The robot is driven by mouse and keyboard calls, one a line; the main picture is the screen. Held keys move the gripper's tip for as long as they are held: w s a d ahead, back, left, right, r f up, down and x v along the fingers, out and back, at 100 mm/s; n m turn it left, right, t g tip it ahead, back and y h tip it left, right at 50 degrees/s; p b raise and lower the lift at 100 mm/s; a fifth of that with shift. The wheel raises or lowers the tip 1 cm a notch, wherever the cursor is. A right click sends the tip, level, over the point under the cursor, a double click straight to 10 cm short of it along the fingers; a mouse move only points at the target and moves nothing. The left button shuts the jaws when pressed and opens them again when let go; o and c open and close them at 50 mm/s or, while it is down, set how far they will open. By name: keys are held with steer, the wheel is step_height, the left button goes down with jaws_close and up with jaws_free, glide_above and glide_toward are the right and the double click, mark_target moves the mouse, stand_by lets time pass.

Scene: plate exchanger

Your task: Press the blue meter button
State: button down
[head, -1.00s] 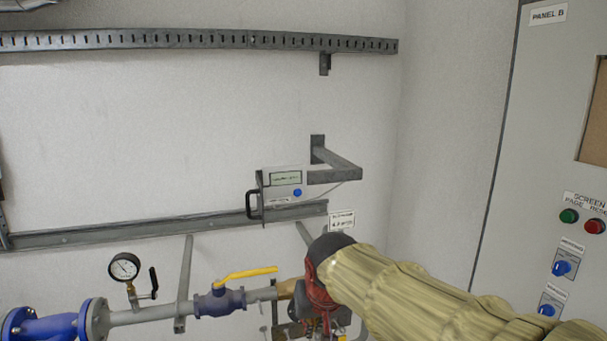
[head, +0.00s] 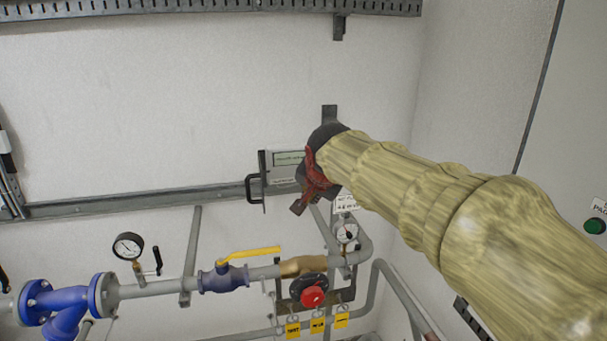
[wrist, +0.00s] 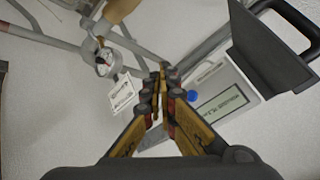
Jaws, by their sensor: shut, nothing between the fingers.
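The meter (head: 280,168) is a pale box with a small display, mounted on the wall rail. Its right part is hidden behind my arm in the head view. In the wrist view the meter (wrist: 250,72) lies to the right, its display (wrist: 222,103) facing me. The blue button (wrist: 191,96) shows as a small blue spot just right of my fingers, partly covered by them. My gripper (wrist: 160,72) is shut and empty, its fingertips close to the button in the picture. I cannot tell whether they touch the meter. In the head view my gripper (head: 299,205) hangs beside the meter.
A black handle (head: 254,188) sticks out at the meter's left. Below run pipes with a yellow-lever valve (head: 235,262), a pressure gauge (head: 128,247) and a red knob (head: 312,296). A small gauge (head: 346,232) and a white label (wrist: 121,94) sit near my gripper.

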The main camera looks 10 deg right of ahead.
steer(key=w+p, duration=0.4)
steer(key=w, duration=0.4)
steer(key=shift+w, duration=0.4)
steer(key=shift+w, duration=0.1)
stand_by(1.4)
steer(key=shift+w, duration=0.35)
steer(key=shift+w, duration=0.35)
stand_by(0.8)
steer(key=shift+s+b, duration=0.55)
steer(key=shift+s, duration=0.25)
